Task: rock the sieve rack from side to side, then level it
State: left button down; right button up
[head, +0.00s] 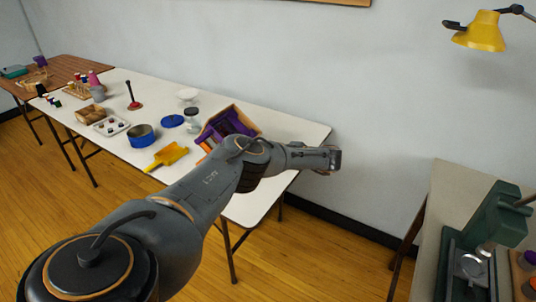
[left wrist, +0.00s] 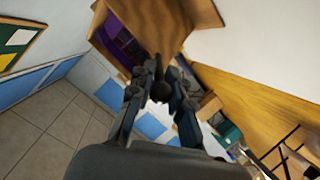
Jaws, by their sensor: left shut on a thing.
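The sieve rack looks to be the orange-brown wooden box with purple inside (head: 229,122), on or just above the white table. It appears tilted. My left arm crosses in front of its lower part and hides it there. In the left wrist view the rack's wooden side (left wrist: 180,22) fills the top, with purple showing at its left. My left gripper (left wrist: 161,92) is shut at the rack's near edge, with a dark round knob between the fingers. My right gripper is in neither view.
The table's right end is clear. A green machine (head: 485,225) stands on another table at right.

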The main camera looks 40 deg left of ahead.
pick_arm(q)
jog(key=shift+d+f, duration=0.15)
jog(key=shift+f, duration=0.1)
jog(key=c, duration=1.4)
grip_release()
jog(key=shift+w, duration=0.1)
jog(key=shift+d+r, duration=0.15)
jog(key=v, duration=1.1)
jog(key=shift+d, duration=0.35)
